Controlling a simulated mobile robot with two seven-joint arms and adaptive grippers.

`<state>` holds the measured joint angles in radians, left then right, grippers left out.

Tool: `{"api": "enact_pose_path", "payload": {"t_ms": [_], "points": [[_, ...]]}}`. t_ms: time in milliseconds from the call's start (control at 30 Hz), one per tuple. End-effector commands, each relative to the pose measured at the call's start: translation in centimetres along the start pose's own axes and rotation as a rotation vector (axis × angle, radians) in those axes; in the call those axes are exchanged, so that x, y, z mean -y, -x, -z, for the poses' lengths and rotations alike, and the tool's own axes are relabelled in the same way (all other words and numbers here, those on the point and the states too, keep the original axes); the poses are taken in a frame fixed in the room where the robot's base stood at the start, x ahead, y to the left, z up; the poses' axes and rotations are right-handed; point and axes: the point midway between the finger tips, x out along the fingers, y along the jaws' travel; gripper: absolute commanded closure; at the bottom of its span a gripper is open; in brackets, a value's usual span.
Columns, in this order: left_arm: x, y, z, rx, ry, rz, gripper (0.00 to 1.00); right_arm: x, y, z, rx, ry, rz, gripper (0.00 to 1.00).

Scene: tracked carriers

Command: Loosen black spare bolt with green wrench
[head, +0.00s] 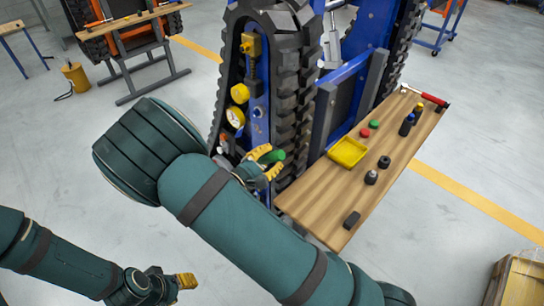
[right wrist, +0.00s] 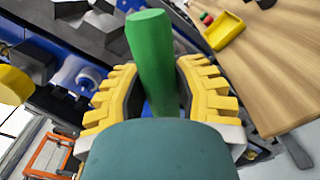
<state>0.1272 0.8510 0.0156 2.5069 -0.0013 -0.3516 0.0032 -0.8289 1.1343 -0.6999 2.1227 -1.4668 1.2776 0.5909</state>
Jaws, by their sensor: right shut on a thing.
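My right gripper (head: 268,164) is shut on the green wrench (head: 276,155), close beside the rubber track of the blue carrier. In the right wrist view, the green handle (right wrist: 152,65) stands between the yellow fingers of my right gripper (right wrist: 160,92). The wrench's working end is hidden. I cannot make out the black spare bolt for certain; several small black pieces lie on the wooden board, among them an upright one (head: 371,177) and a ring-like one (head: 384,162). My left gripper (head: 186,281) is low at the left, away from the carrier; its fingers overlap, so its opening is unclear.
The wooden board (head: 330,205) beside the carrier holds a yellow tray (head: 348,151), red and green caps, a black block (head: 352,220), dark bottle-like pieces and a red-handled tool (head: 433,99). The black track (head: 294,100) stands tall next to my right gripper.

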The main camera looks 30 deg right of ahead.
Motion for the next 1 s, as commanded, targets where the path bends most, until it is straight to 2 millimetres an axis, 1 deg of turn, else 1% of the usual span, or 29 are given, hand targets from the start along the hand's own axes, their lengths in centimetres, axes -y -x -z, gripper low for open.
{"api": "enact_pose_path", "payload": {"t_ms": [267,633,1000], "points": [[0.0,0.0,0.0,0.0,0.0,0.0,0.53,-0.1,0.0,0.0,0.001,0.0,-0.001,1.0],[-0.6,1.6,0.1,0.0,0.0,0.0,0.53,-1.5,-0.1,0.0,0.001,0.085,0.0,1.0],[-0.6,1.7,0.1,0.0,0.0,0.0,0.53,-1.6,0.0,0.1,0.001,0.097,0.0,1.0]]}}
